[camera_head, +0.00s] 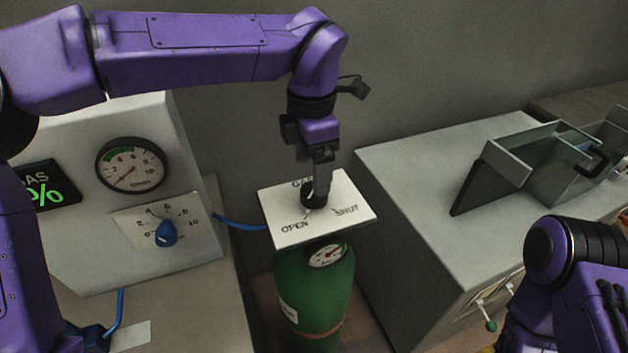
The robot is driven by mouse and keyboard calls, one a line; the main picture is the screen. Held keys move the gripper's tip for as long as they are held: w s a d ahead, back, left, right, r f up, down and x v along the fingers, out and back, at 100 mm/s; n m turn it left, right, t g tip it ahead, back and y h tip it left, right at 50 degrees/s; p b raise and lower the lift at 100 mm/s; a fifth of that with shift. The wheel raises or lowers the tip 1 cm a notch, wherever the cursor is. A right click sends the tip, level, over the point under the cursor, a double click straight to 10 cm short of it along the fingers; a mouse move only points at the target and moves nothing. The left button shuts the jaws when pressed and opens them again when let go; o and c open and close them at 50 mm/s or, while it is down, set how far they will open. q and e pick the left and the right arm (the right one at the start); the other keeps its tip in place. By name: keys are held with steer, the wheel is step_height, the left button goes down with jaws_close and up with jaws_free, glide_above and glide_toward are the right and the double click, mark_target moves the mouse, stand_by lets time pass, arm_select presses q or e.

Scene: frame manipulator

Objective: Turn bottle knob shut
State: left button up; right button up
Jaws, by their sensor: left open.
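The green gas bottle (313,290) stands in the gap between two grey units, with a small gauge (328,255) near its top. Above it is a white plate (352,198) marked OPEN at the lower left and SHUT at the right. The dark bottle knob (307,200) sits on the plate, mostly hidden by my left gripper. A small pointer mark shows near OPEN. My left gripper (319,188) points straight down at the knob with its jaws open; I cannot tell whether the fingers touch it. My right arm shows at the lower right, its gripper out of frame.
A grey panel at left carries a round gauge (131,165), a blue dial (166,233) and a green display (42,186). A blue hose (240,224) runs to the plate. A glass-walled box (535,165) stands on the right cabinet (425,190); the cabinet's near top is clear.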

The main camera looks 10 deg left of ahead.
arm_select(q)
steer(key=f, duration=0.2)
steer(key=w+f, duration=0.1)
steer(key=f, duration=0.2)
steer(key=shift+a+f+p, duration=0.1)
steer(key=shift+p, duration=0.2)
steer(key=shift+f, duration=0.25)
steer(key=shift+s+f, duration=0.1)
steer(key=shift+s, duration=0.15)
arm_select(e)
steer(key=shift+w+r, duration=0.2)
steer(key=shift+r, duration=0.15)
arm_select(q)
steer(key=c, duration=1)
steer(key=shift+c, duration=0.2)
arm_select(e)
steer(key=shift+w, duration=0.1)
